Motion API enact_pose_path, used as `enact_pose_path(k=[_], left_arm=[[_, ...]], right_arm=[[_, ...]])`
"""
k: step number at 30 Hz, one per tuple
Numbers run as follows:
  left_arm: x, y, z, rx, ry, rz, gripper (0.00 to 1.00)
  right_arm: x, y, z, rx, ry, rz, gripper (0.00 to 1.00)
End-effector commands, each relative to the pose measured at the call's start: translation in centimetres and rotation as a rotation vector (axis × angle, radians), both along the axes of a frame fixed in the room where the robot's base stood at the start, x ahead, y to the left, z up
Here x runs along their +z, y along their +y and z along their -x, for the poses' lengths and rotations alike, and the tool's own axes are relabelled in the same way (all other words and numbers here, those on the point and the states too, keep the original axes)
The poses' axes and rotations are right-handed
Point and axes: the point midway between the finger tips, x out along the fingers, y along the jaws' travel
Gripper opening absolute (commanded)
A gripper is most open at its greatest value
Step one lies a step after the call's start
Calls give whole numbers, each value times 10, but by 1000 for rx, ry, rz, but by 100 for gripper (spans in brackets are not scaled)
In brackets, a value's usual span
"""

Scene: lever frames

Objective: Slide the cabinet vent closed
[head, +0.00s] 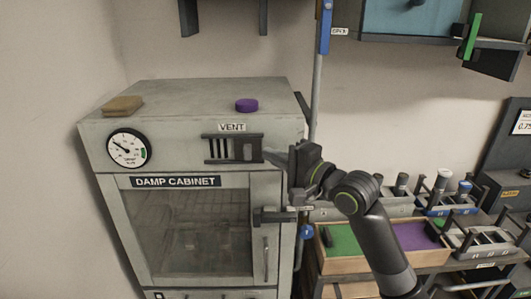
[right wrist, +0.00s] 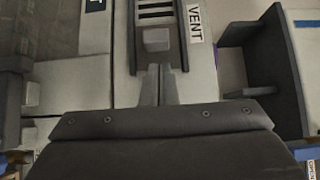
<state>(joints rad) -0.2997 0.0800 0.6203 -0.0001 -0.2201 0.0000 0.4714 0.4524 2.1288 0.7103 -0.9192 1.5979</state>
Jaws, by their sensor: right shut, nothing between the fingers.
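The vent (head: 232,149) is a dark slotted frame on the upper front of the grey damp cabinet (head: 200,92), under a VENT label (head: 232,127). Open slots show at its left, and a grey slider plate (head: 243,149) sits toward its right. The vent also shows at the top of the right wrist view (right wrist: 157,30), with open slots above the plate. My right gripper (head: 272,156) is shut and empty at the vent's right end. Its fingertips (right wrist: 157,72) are close to the frame's end; I cannot tell whether they touch. My left gripper is not in view.
A round gauge (head: 128,148) is left of the vent. A purple disc (head: 246,105) and a tan block (head: 123,106) lie on the cabinet top. The cabinet door handle (head: 270,215) juts out below the vent. A wooden tray (head: 385,265) and racks stand at the right.

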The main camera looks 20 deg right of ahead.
Motion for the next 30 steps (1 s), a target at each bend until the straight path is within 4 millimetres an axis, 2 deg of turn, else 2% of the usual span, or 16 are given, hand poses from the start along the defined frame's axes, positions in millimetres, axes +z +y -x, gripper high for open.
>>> enact_pose_path(k=[7,23,30], left_arm=[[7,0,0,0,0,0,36],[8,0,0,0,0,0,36],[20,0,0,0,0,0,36]], right_arm=[[1,15,-4,0,0,-1,0],[0,20,-6,-1,0,-1,0],[3,45,-13,2,0,-8,0]])
